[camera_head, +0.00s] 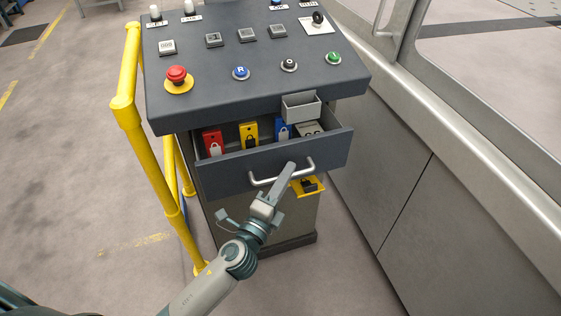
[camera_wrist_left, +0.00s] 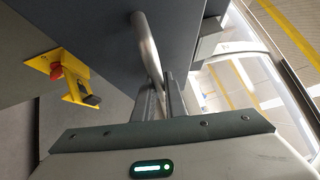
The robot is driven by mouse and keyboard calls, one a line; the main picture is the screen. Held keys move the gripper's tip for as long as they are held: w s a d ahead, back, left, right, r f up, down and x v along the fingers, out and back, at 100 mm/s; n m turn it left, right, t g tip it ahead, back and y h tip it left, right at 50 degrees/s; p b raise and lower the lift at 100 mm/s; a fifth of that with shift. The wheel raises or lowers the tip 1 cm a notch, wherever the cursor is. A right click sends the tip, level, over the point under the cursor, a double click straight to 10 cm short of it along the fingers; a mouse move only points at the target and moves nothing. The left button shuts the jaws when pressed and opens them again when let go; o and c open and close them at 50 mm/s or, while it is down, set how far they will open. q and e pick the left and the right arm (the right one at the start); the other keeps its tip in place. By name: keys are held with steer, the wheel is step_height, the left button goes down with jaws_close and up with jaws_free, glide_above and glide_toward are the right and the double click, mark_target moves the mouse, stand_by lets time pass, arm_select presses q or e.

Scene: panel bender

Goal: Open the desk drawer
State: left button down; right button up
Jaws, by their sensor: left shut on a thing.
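The desk drawer (camera_head: 228,179) is dark grey and stands partly pulled out below the control desk's top (camera_head: 215,105). Inside it show a red item (camera_head: 212,142), a yellow item (camera_head: 249,134) and a blue item (camera_head: 283,128), with a grey piece beside them. A silver bar handle (camera_head: 262,183) is on its front. My left gripper (camera_head: 286,178) is at the right part of the handle. In the left wrist view, its fingers (camera_wrist_left: 160,98) are shut on the handle (camera_wrist_left: 148,48). My right gripper is in neither view.
A yellow rail (camera_head: 127,75) stands close along the desk's left side. A yellow bracket (camera_head: 308,187) with a dark piece is just below the drawer's right end. Grey machine panels (camera_head: 380,180) border the right. Open floor (camera_head: 70,180) lies to the left.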

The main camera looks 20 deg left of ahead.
arm_select(q)
steer(key=s+d, duration=0.5)
steer(key=s, duration=0.2)
steer(key=shift+s+b, duration=0.35)
steer(key=shift+b, duration=0.1)
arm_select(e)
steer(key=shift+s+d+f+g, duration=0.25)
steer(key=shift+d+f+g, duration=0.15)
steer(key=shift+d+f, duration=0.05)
arm_select(q)
steer(key=shift+d, duration=0.1)
steer(key=c, duration=2.1)
jaws_free()
